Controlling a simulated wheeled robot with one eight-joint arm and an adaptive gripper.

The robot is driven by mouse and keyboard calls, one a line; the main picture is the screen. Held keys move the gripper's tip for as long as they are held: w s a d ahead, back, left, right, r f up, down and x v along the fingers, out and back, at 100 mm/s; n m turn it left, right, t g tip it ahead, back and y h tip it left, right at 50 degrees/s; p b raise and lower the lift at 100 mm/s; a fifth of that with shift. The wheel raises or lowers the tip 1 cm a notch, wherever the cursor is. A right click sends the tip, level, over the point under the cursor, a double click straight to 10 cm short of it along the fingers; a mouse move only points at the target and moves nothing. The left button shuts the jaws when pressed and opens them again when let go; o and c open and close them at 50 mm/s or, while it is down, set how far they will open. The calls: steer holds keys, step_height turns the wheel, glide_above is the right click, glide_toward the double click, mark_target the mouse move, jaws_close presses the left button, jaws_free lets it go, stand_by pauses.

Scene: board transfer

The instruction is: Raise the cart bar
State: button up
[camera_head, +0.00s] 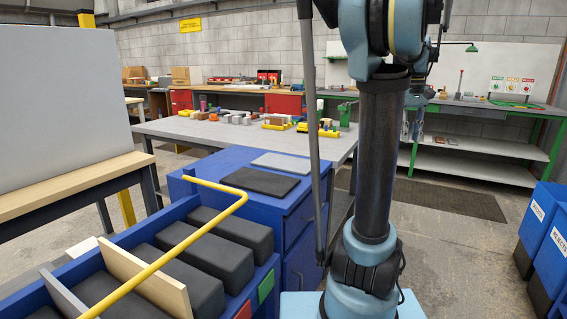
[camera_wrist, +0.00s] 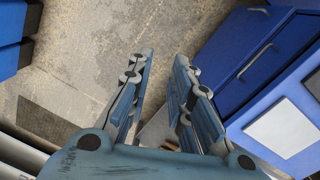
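The yellow cart bar (camera_head: 170,248) runs over the blue cart (camera_head: 262,279) in the head view, bending at its far right corner toward the cart's far side. Dark padded blocks and upright boards sit in the cart below it. My gripper is open and empty in the wrist view (camera_wrist: 165,60), its two fingers apart over bare floor. In the head view it shows only partly behind my arm, to the right of the cart and apart from the bar. The bar is not in the wrist view.
A blue cabinet (camera_head: 297,213) with a dark pad and a light grey pad (camera_head: 282,163) stands beyond the cart; the light pad also shows in the wrist view (camera_wrist: 283,128). Blue bins (camera_head: 548,235) stand at right. A cluttered workbench (camera_head: 170,130) is behind. Floor (camera_head: 450,245) between is clear.

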steer(key=s+a+f+t, duration=0.1)
steer(key=s+a+f, duration=0.8)
steer(key=a+f, duration=0.2)
steer(key=s+a+f+n+t, duration=0.1)
steer(key=s+a+f+t, duration=0.1)
steer(key=s+a+f, duration=0.7)
steer(key=a+f, duration=0.3)
steer(key=f, duration=0.2)
steer(key=shift+s+a+f+y, duration=0.2)
steer(key=shift+s+f+y, duration=0.1)
steer(key=shift+s+y, duration=0.1)
